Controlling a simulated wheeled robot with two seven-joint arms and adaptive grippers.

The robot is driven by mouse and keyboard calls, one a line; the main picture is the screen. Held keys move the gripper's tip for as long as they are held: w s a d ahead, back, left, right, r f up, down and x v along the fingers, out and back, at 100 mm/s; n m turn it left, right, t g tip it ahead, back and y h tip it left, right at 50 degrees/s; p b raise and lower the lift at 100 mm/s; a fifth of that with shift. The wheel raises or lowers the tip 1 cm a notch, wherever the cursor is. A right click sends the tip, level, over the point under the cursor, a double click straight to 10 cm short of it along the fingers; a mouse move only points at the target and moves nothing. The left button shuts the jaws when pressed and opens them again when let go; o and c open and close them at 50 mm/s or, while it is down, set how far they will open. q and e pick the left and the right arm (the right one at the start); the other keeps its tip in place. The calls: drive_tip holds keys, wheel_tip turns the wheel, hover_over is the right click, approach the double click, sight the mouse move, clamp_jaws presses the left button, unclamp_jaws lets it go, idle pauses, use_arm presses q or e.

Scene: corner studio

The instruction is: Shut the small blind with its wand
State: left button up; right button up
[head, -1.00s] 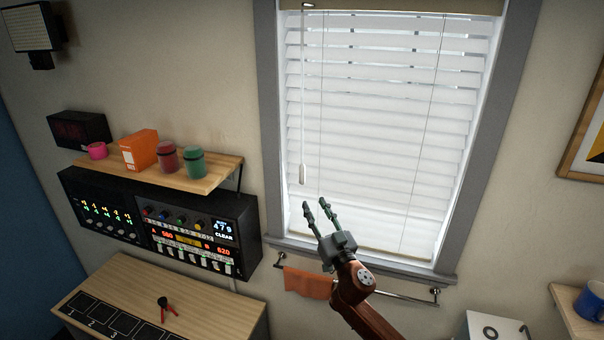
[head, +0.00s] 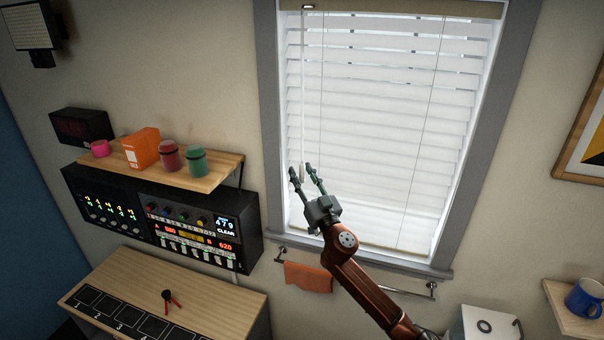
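The small white blind (head: 385,120) hangs in the grey-framed window, its slats looking partly tilted with bright gaps between them. Its thin white wand (head: 302,90) hangs down the left side from the top rail. My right gripper (head: 301,168) is open, pointing up, with its two fingertips on either side of the wand's lower end in the picture. I cannot tell whether the fingers touch the wand or stand in front of it. My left gripper is not in view.
A towel bar with an orange cloth (head: 308,277) is below the window. To the left are a shelf (head: 205,178) with jars and a box, and a black equipment rack (head: 160,215). A blue mug (head: 585,299) stands at the lower right.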

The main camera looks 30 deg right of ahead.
drive_tip(key=shift+c, duration=0.5)
clamp_jaws()
